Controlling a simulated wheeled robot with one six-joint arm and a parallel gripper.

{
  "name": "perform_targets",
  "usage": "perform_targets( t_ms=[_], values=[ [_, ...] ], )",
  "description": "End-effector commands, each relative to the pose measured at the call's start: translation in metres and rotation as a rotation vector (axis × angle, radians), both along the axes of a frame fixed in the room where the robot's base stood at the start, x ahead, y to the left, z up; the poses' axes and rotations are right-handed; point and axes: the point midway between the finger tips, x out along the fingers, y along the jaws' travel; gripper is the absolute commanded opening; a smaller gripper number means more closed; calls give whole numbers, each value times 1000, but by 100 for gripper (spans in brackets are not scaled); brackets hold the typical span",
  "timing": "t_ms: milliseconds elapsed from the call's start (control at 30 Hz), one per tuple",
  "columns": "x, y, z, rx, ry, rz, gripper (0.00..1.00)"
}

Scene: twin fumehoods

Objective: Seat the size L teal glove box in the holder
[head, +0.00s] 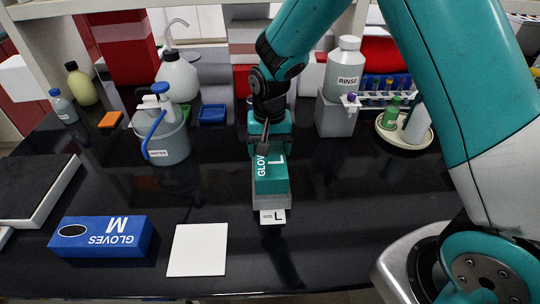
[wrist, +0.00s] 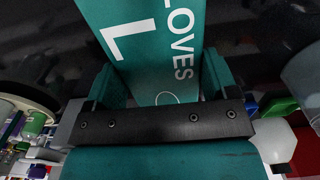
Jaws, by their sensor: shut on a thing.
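The teal glove box (head: 270,180), marked GLOVES and L, is gripped at its far end by my gripper (head: 268,147). In the wrist view the teal box (wrist: 140,38) runs between the two teal fingers of my gripper (wrist: 163,90), which are shut on its sides. The grey holder (head: 270,202) shows under and around the near end of the box, with a white L label (head: 272,217) at its front. The box lines up with the holder; I cannot tell whether it rests on the holder's floor. Most of the holder is hidden by the box.
A blue size M glove box (head: 100,240) and a white square (head: 197,250) lie at the front left. A grey bucket (head: 165,142) stands left of the arm. A rinse bottle (head: 344,70) and a round tray (head: 392,138) stand at right. The black bench right of the holder is clear.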

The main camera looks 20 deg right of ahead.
Motion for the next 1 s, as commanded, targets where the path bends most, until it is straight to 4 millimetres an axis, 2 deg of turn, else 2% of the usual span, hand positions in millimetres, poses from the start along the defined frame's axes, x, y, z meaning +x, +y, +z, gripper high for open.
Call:
perform_targets(
  t_ms=[333,700,733,800,1000],
  values=[
    [0,-1,-39,0,-1,-1,47],
    [1,-1,-45,0,-2,-1,47],
    [0,-1,-44,0,-2,-1,84],
    [0,-1,-44,0,-2,-1,100],
    [0,-1,-44,1,-1,-2,100]
  ],
)
